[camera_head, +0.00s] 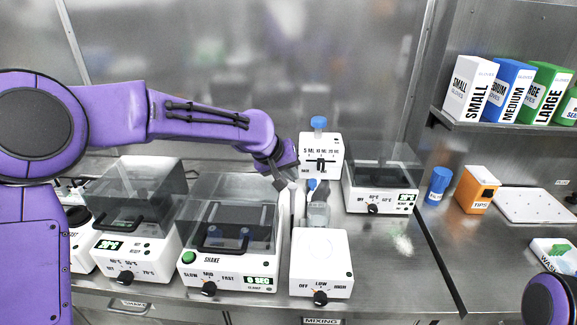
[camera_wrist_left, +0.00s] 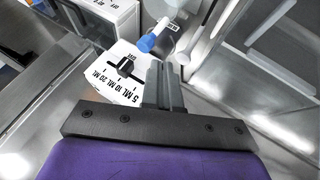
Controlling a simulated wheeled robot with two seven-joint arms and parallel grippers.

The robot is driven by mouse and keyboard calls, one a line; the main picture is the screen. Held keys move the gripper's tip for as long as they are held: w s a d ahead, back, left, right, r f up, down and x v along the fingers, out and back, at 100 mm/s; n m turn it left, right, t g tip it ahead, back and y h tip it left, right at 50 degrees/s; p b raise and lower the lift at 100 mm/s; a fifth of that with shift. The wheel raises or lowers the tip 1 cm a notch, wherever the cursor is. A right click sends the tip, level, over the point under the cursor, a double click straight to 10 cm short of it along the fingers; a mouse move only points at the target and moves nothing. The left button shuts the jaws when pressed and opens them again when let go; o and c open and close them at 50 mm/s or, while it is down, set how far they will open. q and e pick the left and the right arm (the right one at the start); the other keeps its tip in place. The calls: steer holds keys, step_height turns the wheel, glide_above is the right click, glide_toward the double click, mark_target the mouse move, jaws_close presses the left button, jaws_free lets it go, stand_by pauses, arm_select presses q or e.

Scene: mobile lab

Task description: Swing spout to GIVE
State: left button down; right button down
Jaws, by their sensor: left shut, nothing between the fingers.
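The white dispenser (camera_head: 333,146) stands at the back middle of the bench, with a blue cap on top. Its front has a black slider and the marks 5 ML, 10 ML and 20 ML; this face also shows in the left wrist view (camera_wrist_left: 107,77). A small blue-tipped part, seemingly the spout (camera_head: 312,184), shows low at its front; in the wrist view a blue tip (camera_wrist_left: 147,42) on a white stem lies just beyond the fingers. My left gripper (camera_head: 281,181) is shut and empty, close beside the dispenser's left side. My right gripper is out of view.
A clear-lidded shaker (camera_head: 230,275) and a heater box stand left. A white mixing unit (camera_head: 320,268) stands in front of the dispenser. Another lidded unit (camera_head: 382,197) stands to its right. Glove boxes (camera_head: 468,90) sit on the right shelf.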

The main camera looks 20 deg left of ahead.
mark_target(313, 184)
arm_select(q)
steer(key=x, duration=0.6)
steer(key=shift+w+p, duration=0.2)
steer(key=shift+p, duration=0.1)
steer(key=shift+w, duration=0.1)
steer(key=d+p, duration=0.1)
steer(key=p, duration=0.1)
steer(key=d+n+y+p, duration=0.1)
steer(key=p, duration=0.1)
steer(key=s+d+n+p, duration=0.1)
steer(key=p, duration=0.2)
steer(key=shift+d+r, duration=0.15)
steer(key=shift+r, duration=0.2)
steer(key=shift+d+f+p, duration=0.15)
steer(key=shift+d+p, duration=0.1)
steer(key=shift+p, duration=0.05)
steer(key=shift+a+f, duration=0.1)
steer(key=shift+f, duration=0.15)
steer(key=shift+w, duration=0.1)
